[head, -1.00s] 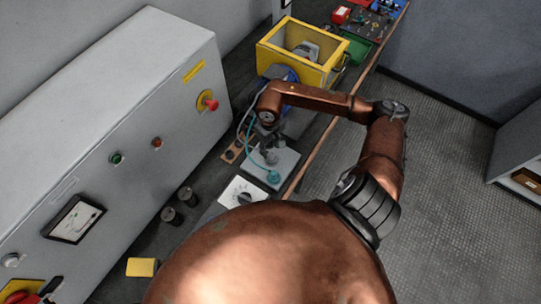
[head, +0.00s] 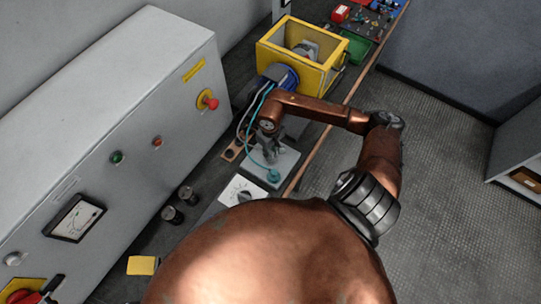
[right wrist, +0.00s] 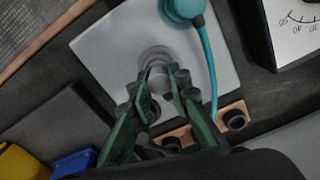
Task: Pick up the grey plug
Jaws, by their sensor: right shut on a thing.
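The grey plug (right wrist: 157,55) is a round grey piece on the pale square plate (right wrist: 100,45) in the right wrist view. My right gripper (right wrist: 160,74) has its two fingers closed on the plug, which is partly hidden between the fingertips. In the head view my right gripper (head: 270,153) points down over the plate (head: 284,163), and the plug is too small and covered to make out. My left gripper is not in view.
A teal plug (right wrist: 185,8) with a teal cable (right wrist: 210,62) sits close beside the gripper. A meter box (head: 243,192), a brown strip with dark sockets (right wrist: 235,118) and a yellow box (head: 300,50) are nearby. The grey cabinet (head: 120,110) stands at left.

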